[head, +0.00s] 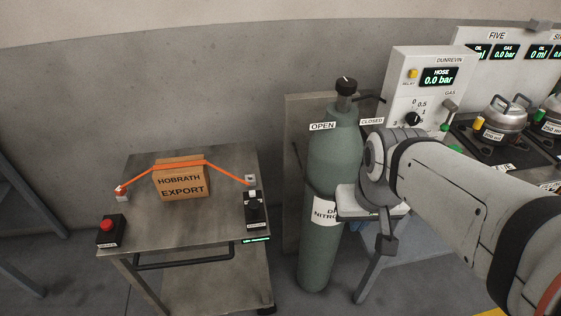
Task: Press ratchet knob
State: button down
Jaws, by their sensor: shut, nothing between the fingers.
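A grey metal cart (190,232) stands at the left in the head view. A red button on a black box (107,227) is at the cart's front left corner. An orange strap (222,171) runs over a cardboard box (181,182) marked HOBRATH EXPORT. My gripper (387,243) is shut and empty, pointing down, right of the cart and apart from it.
A green gas cylinder (334,150) with a black valve knob stands between the cart and my gripper. A hose panel (428,85) reading 0.0 bar and metal compressors (507,118) are at the right. A concrete wall (180,80) lies behind the cart.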

aim_at(254, 205)
jog(key=z, duration=1)
jog(key=k, duration=2.35)
jog(key=u, duration=0.7)
jog(key=i, duration=1.5)
jog(key=u, duration=0.1)
